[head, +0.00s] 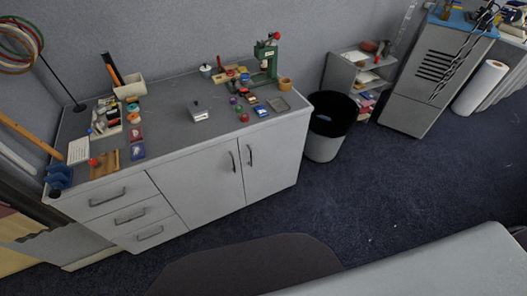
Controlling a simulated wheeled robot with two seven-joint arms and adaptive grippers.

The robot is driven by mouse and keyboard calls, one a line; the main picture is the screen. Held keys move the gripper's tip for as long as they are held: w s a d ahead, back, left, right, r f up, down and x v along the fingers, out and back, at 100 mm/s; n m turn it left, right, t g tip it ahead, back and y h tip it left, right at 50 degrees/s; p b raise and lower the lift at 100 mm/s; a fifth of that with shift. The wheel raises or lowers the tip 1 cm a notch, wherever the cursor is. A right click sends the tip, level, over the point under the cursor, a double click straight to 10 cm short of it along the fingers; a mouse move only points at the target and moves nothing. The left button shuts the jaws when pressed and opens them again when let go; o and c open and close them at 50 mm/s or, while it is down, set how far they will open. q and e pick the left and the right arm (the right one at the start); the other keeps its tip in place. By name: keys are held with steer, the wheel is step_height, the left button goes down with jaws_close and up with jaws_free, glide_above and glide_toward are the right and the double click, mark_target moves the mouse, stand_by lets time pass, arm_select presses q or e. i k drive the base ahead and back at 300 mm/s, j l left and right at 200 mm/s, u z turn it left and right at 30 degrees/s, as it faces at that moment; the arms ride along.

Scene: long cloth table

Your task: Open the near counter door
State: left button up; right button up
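A grey counter (180,128) stands against the wall, left of the middle in the head view. Its front has two light grey doors side by side, a left door (195,182) and a right door (275,160). Both doors look shut. The left door's dark handle (234,161) and the right door's dark handle (249,155) are upright bars close together at the middle seam. Neither of my grippers shows in this view.
Drawers (128,214) with dark handles fill the counter's left end. A green press (267,58) and many small items stand on top. A black-lined bin (327,125) is just right of the counter.

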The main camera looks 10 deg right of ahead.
mark_target(270, 157)
steer(key=l+z, duration=0.1)
steer(key=l, duration=1.35)
steer(key=i, duration=0.05)
